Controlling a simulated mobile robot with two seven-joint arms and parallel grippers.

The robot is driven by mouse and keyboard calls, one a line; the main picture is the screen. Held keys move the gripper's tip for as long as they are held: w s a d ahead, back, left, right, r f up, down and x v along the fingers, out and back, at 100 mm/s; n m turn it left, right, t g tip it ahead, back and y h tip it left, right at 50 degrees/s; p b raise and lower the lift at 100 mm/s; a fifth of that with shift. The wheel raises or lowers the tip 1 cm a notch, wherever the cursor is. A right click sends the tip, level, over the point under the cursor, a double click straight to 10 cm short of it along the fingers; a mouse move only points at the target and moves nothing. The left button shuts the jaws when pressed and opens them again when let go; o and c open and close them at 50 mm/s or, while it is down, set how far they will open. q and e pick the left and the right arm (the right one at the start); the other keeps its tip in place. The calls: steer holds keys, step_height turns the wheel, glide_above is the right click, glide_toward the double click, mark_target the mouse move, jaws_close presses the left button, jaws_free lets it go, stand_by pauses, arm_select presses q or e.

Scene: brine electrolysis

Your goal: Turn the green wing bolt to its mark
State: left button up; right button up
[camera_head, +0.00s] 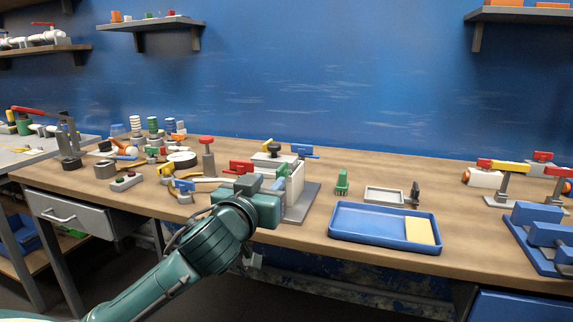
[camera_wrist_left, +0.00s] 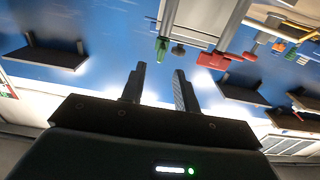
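A small green part, which looks like the green wing bolt (camera_head: 283,169), shows on the white box-like cell (camera_head: 297,186) in the head view. A green piece (camera_wrist_left: 162,47) also shows in the left wrist view, beyond the gap between the fingertips; I cannot tell for sure that it is the same part. My left gripper (camera_wrist_left: 160,70) is open and empty, its two dark fingers apart. In the head view my left gripper (camera_head: 272,186) is in front of the cell, and its fingertips are hidden. The bolt's mark cannot be made out. My right gripper is not in view.
Red (camera_head: 241,167) and blue (camera_head: 305,151) handles stand close around the cell. A green piece (camera_head: 342,182) stands on the bench to the right, beside a small grey tray (camera_head: 384,187) and a blue tray (camera_head: 343,234). Several valves and fittings crowd the bench's left side.

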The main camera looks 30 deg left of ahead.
mark_target(287, 164)
arm_select(q)
steer(key=x, duration=1)
steer(key=shift+w+a, duration=0.15)
steer(key=shift+w, duration=0.2)
steer(key=shift+c, duration=0.5)
jaws_close()
